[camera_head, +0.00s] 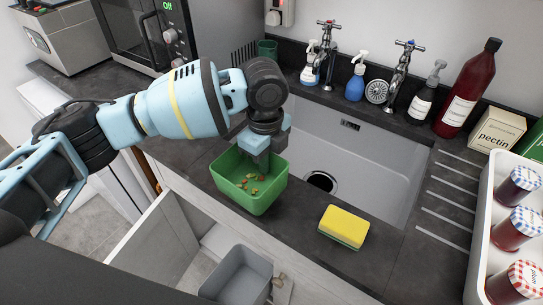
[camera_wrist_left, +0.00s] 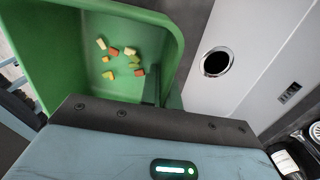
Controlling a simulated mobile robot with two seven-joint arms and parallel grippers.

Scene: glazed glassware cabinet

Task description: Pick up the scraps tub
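The scraps tub (camera_head: 262,200) is a green, open tub with small red, yellow and green scraps on its floor. In the head view it is at the counter's front edge, left of the sink. It also fills the upper left of the left wrist view (camera_wrist_left: 50,60). My left gripper (camera_head: 262,163) points down at the tub's back wall. In the left wrist view its fingers (camera_wrist_left: 162,92) sit close together on both sides of the green wall, shut on it. I cannot tell whether the tub's base touches the counter. My right gripper is not in view.
A yellow sponge (camera_head: 344,226) lies right of the tub. The sink (camera_head: 370,165) is behind, with taps and bottles along its back. A white tray of jars (camera_head: 480,240) stands at the right. A grey bin (camera_head: 238,278) is below, by an open cabinet door (camera_head: 165,240).

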